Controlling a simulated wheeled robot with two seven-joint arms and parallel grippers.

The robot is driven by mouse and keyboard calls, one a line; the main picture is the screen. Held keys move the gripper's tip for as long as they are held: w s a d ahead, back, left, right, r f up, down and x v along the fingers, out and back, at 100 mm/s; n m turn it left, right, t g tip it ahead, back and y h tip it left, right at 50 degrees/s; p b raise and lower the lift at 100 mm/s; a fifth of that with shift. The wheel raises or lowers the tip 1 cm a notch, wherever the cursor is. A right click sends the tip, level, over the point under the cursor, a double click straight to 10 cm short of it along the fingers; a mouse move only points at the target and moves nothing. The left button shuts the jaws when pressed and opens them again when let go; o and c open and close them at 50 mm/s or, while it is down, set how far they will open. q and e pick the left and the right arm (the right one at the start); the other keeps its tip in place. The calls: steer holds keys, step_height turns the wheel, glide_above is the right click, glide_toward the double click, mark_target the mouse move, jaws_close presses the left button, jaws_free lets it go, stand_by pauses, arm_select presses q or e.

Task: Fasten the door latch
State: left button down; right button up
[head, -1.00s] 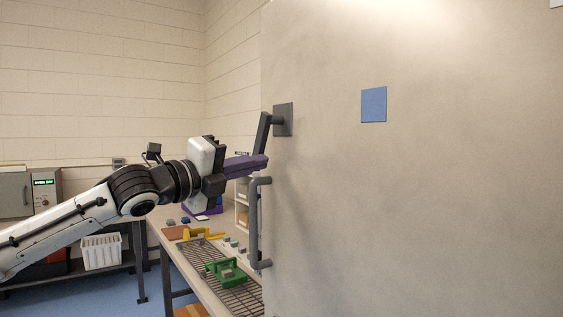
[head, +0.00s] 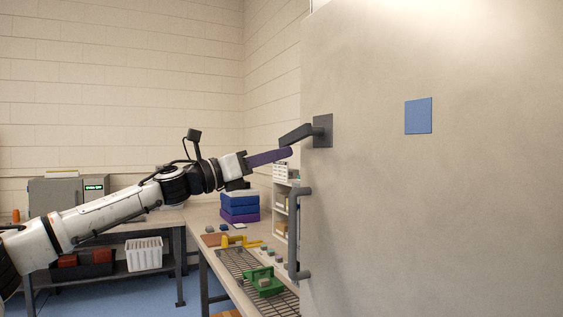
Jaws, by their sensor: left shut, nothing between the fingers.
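The door (head: 430,220) is a large pale panel filling the right half of the head view. Its latch (head: 299,134) is a dark lever on a square plate (head: 323,130) near the door's left edge. The lever points left and slightly down from the plate. My left gripper (head: 288,153) has purple fingers, shut with nothing between them. Its fingertips are just below the lever's free end; I cannot tell whether they touch it. A grey pull handle (head: 294,235) is fixed upright on the door below the latch. My right gripper is not in view.
Behind the arm, a workbench (head: 212,217) carries blue and purple boxes (head: 240,206), a green fixture (head: 263,281) and small parts. At the left stand a grey machine (head: 60,194) and a white basket (head: 144,254). A blue square (head: 418,116) is on the door.

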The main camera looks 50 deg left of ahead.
arm_select(q)
steer(key=shift+w+a+r+m+h+p, duration=0.2)
steer(key=shift+r+m, duration=0.3)
steer(key=shift+m, duration=0.35)
steer(key=shift+s+a+r+m+h+p, duration=0.1)
steer(key=shift+a+r+m+h, duration=0.3)
steer(key=shift+m, duration=0.45)
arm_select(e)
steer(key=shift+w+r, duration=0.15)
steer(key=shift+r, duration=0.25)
arm_select(q)
steer(key=shift+r, duration=0.2)
steer(key=s+a+f+b, duration=0.2)
steer(key=s+f+b, duration=0.4)
steer(key=s+b, duration=0.3)
steer(key=b, duration=0.4)
steer(key=shift+s+f, duration=0.2)
steer(key=shift+f, duration=0.2)
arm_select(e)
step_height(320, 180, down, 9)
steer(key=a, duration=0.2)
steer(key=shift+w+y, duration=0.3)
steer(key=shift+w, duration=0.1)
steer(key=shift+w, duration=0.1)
